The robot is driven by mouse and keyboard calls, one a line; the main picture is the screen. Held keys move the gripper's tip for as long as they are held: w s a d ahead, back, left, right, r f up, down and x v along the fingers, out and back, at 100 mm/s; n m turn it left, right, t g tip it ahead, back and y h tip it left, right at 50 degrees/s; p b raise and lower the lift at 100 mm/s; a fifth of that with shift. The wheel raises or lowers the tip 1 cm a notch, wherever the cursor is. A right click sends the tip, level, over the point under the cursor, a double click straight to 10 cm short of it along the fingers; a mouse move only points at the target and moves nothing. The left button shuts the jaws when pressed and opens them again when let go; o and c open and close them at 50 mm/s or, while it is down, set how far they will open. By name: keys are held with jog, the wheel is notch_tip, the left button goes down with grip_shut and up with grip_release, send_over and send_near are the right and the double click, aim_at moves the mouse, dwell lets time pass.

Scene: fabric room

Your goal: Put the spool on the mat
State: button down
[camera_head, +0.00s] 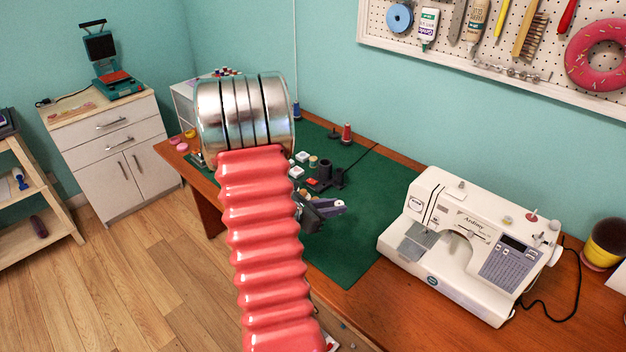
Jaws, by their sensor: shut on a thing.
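The green mat (362,235) lies flat on the wooden desk. My gripper (325,209) shows as a dark grey shape with a pale tip, partly hidden behind my red ribbed arm. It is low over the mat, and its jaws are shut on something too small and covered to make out. A red spool (347,133) stands upright at the mat's far right edge. A blue spool (297,111) stands at the far edge. A small tan spool (313,161) is among small items on the mat. I cannot tell which spool is the task's.
A white sewing machine (470,246) stands right of the mat. The mat's near right part is clear. A pegboard (490,45) hangs behind.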

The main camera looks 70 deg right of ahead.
send_over(331, 236)
jog(key=shift+s+f, duration=0.1)
jog(key=shift+f, duration=2.8)
jog(key=shift+f, duration=2.05)
jog(key=shift+f, duration=0.1)
jog(key=c, duration=1.6)
grip_release()
jog(key=shift+o, duration=0.2)
jog(key=v, duration=1.2)
